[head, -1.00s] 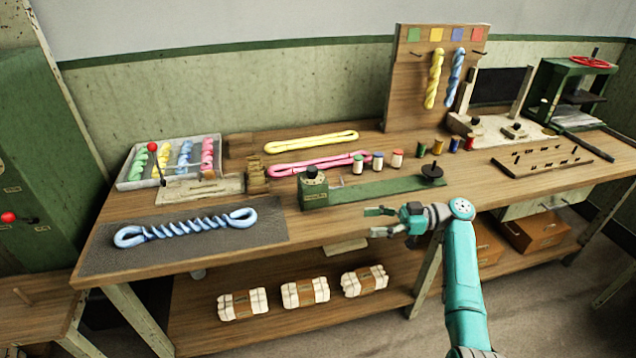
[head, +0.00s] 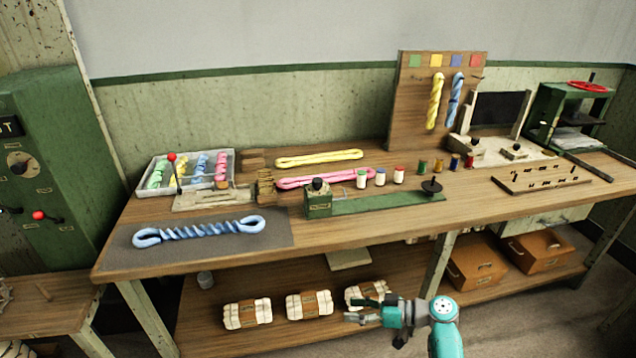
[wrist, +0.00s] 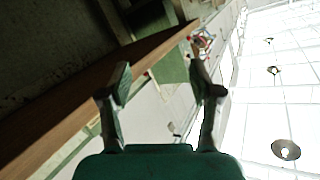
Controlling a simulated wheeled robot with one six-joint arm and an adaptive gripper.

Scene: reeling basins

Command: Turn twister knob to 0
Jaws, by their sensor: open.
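A black knob (head: 317,184) sits on top of a small green box (head: 318,205) near the front edge of the bench. A flat green base (head: 385,200) runs right from the box to a dark disc-shaped post (head: 431,187). The knob's markings are too small to read. My gripper (head: 360,309) is open and empty, low in front of the bench by the lower shelf, below and right of the knob. The wrist view shows its two fingers spread apart (wrist: 163,88) with nothing between them; the knob cannot be made out there.
The bench top's front edge (head: 370,238) lies above my gripper in the picture. White bundles (head: 309,305) rest on the lower shelf close by. A blue twisted skein (head: 200,231) lies on a dark mat. A green cabinet (head: 50,150) with a dial stands at left.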

